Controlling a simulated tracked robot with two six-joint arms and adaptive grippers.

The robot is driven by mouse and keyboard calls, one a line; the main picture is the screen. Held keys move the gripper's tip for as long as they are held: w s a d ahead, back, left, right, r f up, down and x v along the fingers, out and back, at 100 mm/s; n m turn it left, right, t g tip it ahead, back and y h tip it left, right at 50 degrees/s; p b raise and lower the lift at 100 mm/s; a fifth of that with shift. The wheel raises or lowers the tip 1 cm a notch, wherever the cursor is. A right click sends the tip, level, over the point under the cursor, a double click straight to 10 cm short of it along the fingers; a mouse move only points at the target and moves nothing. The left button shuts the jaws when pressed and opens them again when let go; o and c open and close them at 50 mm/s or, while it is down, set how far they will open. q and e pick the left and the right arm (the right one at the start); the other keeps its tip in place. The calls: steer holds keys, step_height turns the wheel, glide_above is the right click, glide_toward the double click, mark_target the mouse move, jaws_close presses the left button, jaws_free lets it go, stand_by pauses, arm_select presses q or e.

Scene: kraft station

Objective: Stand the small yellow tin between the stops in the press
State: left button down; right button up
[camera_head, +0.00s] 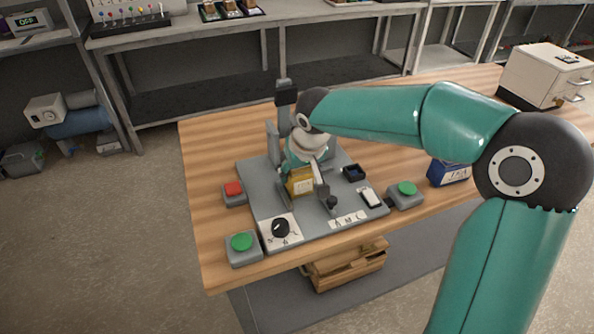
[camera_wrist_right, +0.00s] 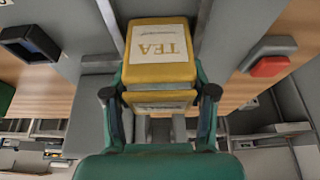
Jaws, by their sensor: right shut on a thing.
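The small yellow tin (camera_head: 299,182) is at the press (camera_head: 286,97) on the grey base plate. In the right wrist view the tin (camera_wrist_right: 160,45) shows a white label reading TEA, upside down in the picture. My right gripper (camera_wrist_right: 160,97) is shut on the tin, one finger on each side. In the head view the right gripper (camera_head: 306,168) is partly hidden by its own arm. Grey bars stand beside the tin; I cannot tell whether it touches them or rests on the plate. My left gripper is not in view.
A red button (camera_head: 234,188), a green button (camera_head: 242,241) and another green button (camera_head: 407,188) flank the plate. A black dial (camera_head: 281,228) sits at the front. A blue box (camera_head: 447,173) and a white case (camera_head: 546,75) stand to the right.

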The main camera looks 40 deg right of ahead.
steer(key=o, duration=1.3)
steer(key=v, duration=1.2)
steer(key=shift+s, duration=0.1)
